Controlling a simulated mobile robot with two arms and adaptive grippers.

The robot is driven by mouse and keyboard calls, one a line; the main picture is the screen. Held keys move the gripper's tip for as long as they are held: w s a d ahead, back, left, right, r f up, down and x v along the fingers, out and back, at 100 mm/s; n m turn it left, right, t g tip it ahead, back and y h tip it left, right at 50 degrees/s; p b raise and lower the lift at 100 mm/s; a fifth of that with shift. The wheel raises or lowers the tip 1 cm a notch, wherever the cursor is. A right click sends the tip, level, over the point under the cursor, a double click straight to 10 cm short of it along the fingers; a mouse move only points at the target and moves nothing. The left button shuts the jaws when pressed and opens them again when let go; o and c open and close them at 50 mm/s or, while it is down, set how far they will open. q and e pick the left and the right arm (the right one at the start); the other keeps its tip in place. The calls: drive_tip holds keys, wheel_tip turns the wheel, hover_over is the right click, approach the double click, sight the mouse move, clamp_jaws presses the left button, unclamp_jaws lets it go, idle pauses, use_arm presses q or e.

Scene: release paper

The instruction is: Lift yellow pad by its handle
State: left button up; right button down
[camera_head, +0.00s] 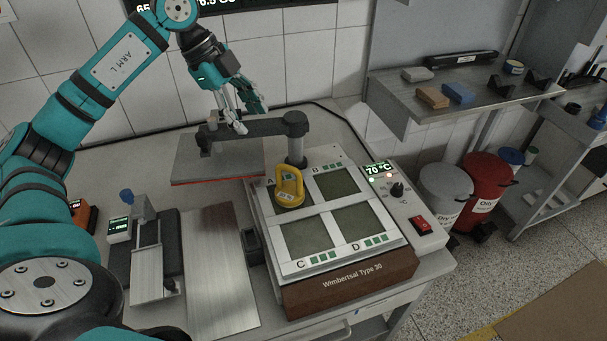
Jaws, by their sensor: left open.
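The yellow pad (289,187) has an arched handle and stands on the upper left field, marked A, of the hot plate device (310,232). My left gripper (243,116) is open and empty. In the picture it is up and to the left of the pad, close to the dark horizontal arm (262,128) of the press. It is clearly apart from the pad's handle. The underside of the pad is hidden. My right gripper is not in view.
A grey plate with a red lower edge (217,160) hangs left of the device. A display reading 70 °C (379,169) and a red switch (421,224) are at right. A shelf (462,95) stands beyond.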

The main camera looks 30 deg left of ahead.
use_arm(q)
drive_tip(key=f, duration=0.2)
drive_tip(key=p, duration=0.2)
approach(286, 167)
drive_tip(key=x, duration=0.5)
drive_tip(key=shift+s+p, duration=0.25)
drive_tip(key=shift+p, duration=0.05)
drive_tip(key=shift+p+x, duration=0.5)
drive_tip(key=shift+x, duration=0.35)
drive_tip(key=x, duration=0.1)
drive_tip(key=p+x, duration=0.1)
drive_tip(key=x, duration=0.1)
drive_tip(key=shift+w+d+f+p, duration=0.1)
drive_tip(key=shift+w+f+p, duration=0.2)
drive_tip(key=shift+w, duration=0.1)
drive_tip(key=shift+w+d+f, duration=0.1)
drive_tip(key=shift+f, duration=0.1)
clamp_jaws()
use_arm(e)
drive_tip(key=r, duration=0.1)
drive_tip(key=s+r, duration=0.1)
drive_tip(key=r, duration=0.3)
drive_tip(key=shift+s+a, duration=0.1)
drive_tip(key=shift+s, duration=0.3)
